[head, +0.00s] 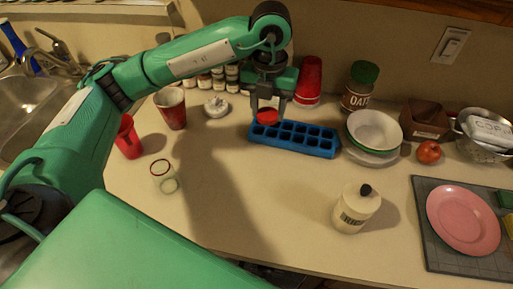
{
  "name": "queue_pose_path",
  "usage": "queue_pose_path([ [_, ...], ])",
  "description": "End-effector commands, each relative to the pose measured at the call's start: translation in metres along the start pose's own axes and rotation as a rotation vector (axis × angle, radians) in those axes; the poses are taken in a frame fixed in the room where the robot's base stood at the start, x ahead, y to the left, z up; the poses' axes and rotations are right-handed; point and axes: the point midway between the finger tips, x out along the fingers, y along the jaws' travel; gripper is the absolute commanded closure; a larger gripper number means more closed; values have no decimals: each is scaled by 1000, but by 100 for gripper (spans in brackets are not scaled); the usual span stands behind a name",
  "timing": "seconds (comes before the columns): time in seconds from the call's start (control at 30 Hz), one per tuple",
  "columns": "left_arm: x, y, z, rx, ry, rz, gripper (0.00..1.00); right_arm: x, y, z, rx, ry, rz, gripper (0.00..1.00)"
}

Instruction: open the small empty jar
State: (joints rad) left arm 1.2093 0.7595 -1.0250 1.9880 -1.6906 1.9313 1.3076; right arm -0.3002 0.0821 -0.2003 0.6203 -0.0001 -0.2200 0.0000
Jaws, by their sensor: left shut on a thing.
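A small clear glass jar (164,180) stands upright on the counter at left centre. It looks empty, and a thin reddish ring shows at its top. My left gripper (268,110) points down over the left end of a blue tray, well to the right of and behind the jar. It is shut on a round red lid-like piece (267,117). I cannot tell whether this piece touches the tray. My right gripper is out of view.
The blue compartment tray (320,149) lies below the gripper. Red cups (172,108), an oats jar (358,88), stacked bowls (374,128) and a white canister (355,208) stand around. A pink plate (463,220) lies at right. The middle front counter is clear.

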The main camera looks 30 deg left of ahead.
Motion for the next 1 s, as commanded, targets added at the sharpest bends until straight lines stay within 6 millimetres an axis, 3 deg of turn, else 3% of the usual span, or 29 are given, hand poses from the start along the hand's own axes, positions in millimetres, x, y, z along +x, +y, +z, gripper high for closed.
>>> queue_pose_path([
  [0.6, -22, 4, -12, -890, -8, 1, 83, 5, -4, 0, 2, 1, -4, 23],
  [0.8, -27, 4, -15, -1096, -11, 1, 83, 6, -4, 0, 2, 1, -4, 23],
  [1.0, -27, 5, -16, -1183, -11, 2, 82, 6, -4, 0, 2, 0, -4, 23],
])
